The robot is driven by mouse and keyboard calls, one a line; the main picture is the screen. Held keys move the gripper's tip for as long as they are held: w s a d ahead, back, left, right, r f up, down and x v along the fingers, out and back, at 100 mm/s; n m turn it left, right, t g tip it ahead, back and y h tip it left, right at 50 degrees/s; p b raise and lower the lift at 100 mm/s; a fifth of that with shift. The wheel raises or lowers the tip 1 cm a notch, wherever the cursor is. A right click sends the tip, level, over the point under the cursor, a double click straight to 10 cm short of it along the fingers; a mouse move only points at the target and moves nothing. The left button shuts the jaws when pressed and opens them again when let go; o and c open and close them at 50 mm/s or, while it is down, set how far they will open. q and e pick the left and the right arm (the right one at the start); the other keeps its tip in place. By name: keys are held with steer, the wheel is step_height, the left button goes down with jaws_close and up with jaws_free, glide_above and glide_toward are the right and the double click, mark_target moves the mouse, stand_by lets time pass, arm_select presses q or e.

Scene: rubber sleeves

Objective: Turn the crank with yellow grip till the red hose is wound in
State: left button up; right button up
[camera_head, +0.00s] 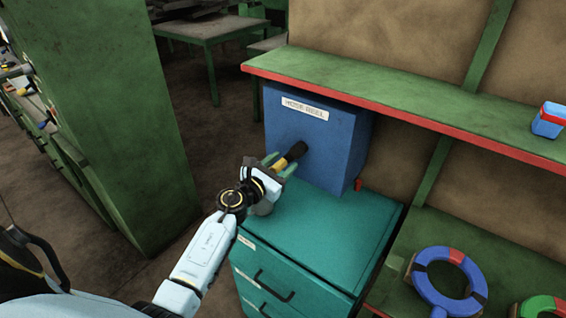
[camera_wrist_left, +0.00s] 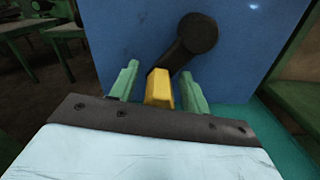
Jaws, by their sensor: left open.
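The blue hose reel box (camera_head: 318,135), labelled "HOSE REEL", stands on a teal drawer cabinet (camera_head: 325,235). Its black crank (camera_head: 297,151) is on the front face; the hub and arm show in the left wrist view (camera_wrist_left: 197,35). The arm slants down-left from the hub to the yellow grip (camera_wrist_left: 159,90), which also shows in the head view (camera_head: 282,163). My left gripper (camera_head: 276,163) is open, with its green fingers on either side of the yellow grip. Slim gaps show beside the grip. A short red piece (camera_head: 358,185), perhaps the hose end, shows at the box's lower right.
A green shelf (camera_head: 420,105) with a red edge runs above and right of the box. A blue and red container (camera_head: 548,120) stands on it. Blue and red (camera_head: 448,285) and green and red rings lie lower right. A tall green cabinet (camera_head: 120,110) stands left.

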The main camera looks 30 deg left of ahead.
arm_select(q)
steer(key=shift+w, duration=0.5)
jaws_close()
steer(key=shift+r, duration=0.1)
